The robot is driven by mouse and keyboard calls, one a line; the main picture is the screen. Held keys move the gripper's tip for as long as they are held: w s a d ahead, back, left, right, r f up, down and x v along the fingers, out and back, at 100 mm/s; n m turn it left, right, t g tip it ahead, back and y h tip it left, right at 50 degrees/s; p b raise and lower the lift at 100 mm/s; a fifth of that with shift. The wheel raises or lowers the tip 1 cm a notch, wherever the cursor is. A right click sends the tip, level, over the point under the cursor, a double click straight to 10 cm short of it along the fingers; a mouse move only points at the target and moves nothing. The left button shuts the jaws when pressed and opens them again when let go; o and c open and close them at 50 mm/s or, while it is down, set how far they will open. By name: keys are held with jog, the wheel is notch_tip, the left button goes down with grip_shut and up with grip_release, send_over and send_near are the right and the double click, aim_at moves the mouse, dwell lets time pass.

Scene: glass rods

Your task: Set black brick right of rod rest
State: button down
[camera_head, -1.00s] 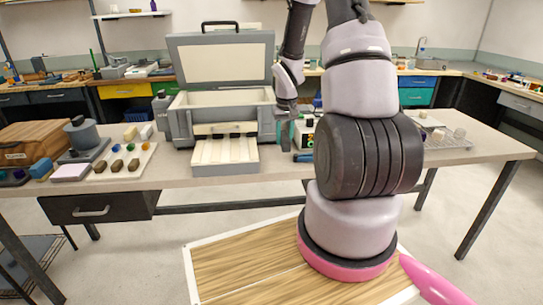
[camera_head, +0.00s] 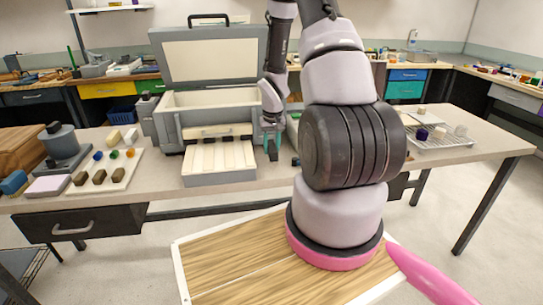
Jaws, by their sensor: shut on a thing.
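A pale slatted rest (camera_head: 220,158) with a grey front, which looks like the rod rest, stands on the bench before the open grey case. My gripper (camera_head: 272,150), with teal fingers, points down just right of this rest, low over the bench. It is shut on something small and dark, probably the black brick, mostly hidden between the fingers. I cannot tell whether the held thing touches the bench.
The open grey case (camera_head: 215,110) stands behind the rest. A pale board (camera_head: 112,168) with brown blocks and coloured pieces lies left. My arm hides the bench right of my gripper. A wire rack (camera_head: 445,140) with small pieces is farther right.

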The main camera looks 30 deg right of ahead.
aim_at(273, 148)
jog(key=shift+f, duration=1.7)
jog(key=shift+f, duration=0.15)
jog(key=c, duration=0.5)
grip_release()
jog(key=r, duration=0.4)
jog(key=s+r, duration=0.1)
jog(key=r, duration=0.7)
jog(key=shift+s+a+r, duration=0.2)
jog(key=shift+s, duration=0.05)
notch_tip(273, 148, up, 12)
jog(key=s+a+t, duration=0.1)
jog(key=s+a, duration=0.1)
jog(key=a, duration=0.1)
jog(key=s+a+r+t, duration=0.1)
jog(key=s+a+r, duration=0.2)
jog(key=s+r, duration=0.3)
jog(key=s+a+r+t+y, duration=0.1)
jog(key=s+a+r+t, duration=0.1)
jog(key=s+a+r, duration=0.2)
jog(key=s+a+r+m+t+y, duration=0.1)
jog(key=s+a+r, duration=0.2)
jog(key=s+r, duration=0.5)
jog(key=shift+a+r+t, duration=0.15)
jog(key=shift+r+t, duration=0.05)
jog(key=shift+r, duration=0.3)
jog(key=shift+a+r+t, duration=0.15)
jog(key=shift+r+t, duration=0.05)
jog(key=shift+r, duration=0.25)
